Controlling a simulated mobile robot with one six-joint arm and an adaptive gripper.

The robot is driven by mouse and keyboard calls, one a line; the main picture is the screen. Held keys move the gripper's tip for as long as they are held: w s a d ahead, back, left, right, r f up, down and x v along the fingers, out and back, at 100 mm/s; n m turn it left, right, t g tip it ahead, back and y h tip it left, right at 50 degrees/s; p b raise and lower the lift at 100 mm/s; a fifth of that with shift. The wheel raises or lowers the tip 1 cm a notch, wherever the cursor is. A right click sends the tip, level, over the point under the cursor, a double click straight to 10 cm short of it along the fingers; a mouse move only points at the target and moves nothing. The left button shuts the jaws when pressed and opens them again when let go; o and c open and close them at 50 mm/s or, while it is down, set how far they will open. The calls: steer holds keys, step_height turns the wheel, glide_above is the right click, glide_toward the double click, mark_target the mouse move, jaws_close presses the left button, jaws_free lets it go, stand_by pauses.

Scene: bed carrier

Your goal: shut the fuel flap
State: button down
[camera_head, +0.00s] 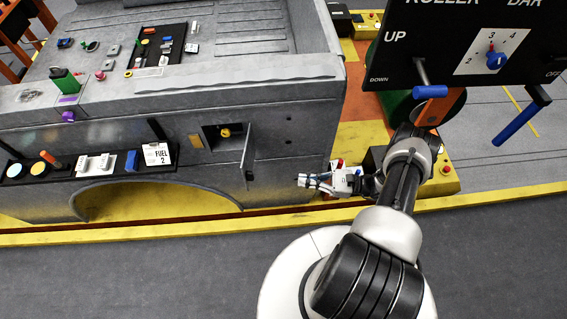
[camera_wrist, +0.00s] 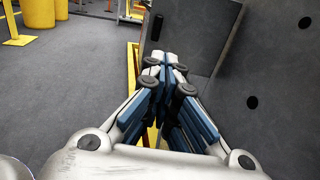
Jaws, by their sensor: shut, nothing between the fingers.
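The fuel flap (camera_head: 249,152) is a grey panel standing open, sticking out from the side of the grey truck bed. It is at the right edge of a recess (camera_head: 210,140) that holds a yellow cap (camera_head: 225,132). In the wrist view the flap (camera_wrist: 192,38) fills the top middle, with a dark latch piece on its left part. My gripper (camera_head: 300,180) is shut and empty, to the right of the flap and a little lower. In the wrist view my gripper (camera_wrist: 165,58) overlaps the flap's lower part; I cannot tell whether they touch.
The truck bed side (camera_head: 290,160) has dark round holes right of the flap. A black control board (camera_head: 460,45) with levers hangs at upper right. Grey floor (camera_head: 130,280) in front is clear.

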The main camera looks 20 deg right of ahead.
steer(key=x, duration=1.4)
steer(key=shift+s+a, duration=0.2)
steer(key=shift+a, duration=0.2)
